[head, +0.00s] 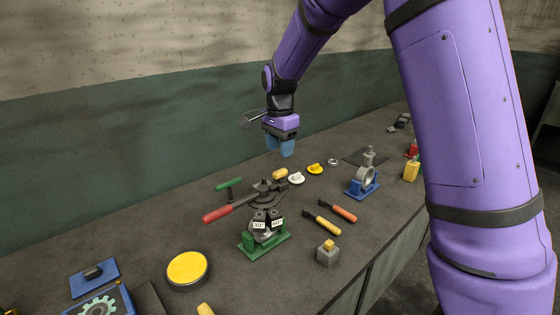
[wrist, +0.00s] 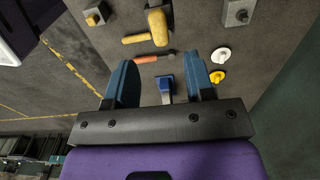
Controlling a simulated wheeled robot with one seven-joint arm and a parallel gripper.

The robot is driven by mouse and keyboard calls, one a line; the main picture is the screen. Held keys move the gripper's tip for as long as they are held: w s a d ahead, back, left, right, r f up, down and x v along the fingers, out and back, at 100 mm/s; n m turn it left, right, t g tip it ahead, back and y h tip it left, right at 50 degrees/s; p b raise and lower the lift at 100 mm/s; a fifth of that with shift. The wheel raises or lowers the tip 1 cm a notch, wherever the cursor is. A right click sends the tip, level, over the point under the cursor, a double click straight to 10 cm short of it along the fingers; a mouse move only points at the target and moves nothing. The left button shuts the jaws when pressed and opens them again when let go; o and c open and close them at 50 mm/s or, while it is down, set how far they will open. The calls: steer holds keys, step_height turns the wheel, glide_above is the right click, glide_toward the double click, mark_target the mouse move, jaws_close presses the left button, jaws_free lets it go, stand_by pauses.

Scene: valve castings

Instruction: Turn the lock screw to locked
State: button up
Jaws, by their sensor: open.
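No part can be told for certain as the lock screw at this size. A green-based fixture (head: 264,243) with dark blocks marked 30° and 60° stands mid-bench in the head view. A blue stand with a grey ring (head: 363,182) is farther right. My gripper (head: 280,148) has blue fingers and hangs in the air above the back of the bench, apart from everything. In the wrist view my gripper (wrist: 160,78) has its fingers spread with nothing held; a small blue item (wrist: 165,88) shows beyond, between them.
A red-handled lever tool (head: 230,208), a white knob (head: 296,178) and a yellow knob (head: 315,168) lie near the back. Yellow (head: 328,226) and orange (head: 344,214) handled tools and a grey block (head: 327,256) lie towards the front. A yellow disc (head: 187,269) is at left. The wall rises behind.

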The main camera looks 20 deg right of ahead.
step_height(320, 180, up, 4)
steer(key=shift+f, duration=0.15)
stand_by(0.5)
steer(key=s+d+r+n+t+y, duration=0.1)
steer(key=s+d+r+n, duration=0.2)
steer(key=s+r, duration=0.35)
steer(key=s+d+r+n+t, duration=0.1)
steer(key=s+d+r+n, duration=0.2)
steer(key=s, duration=0.7)
steer(key=s+n+t+h, duration=0.1)
steer(key=s+n+t, duration=0.2)
steer(key=s, duration=1.5)
steer(key=shift+s+d+r+n, duration=0.25)
steer(key=shift+s+d+n, duration=0.1)
steer(key=shift+n, duration=1.95)
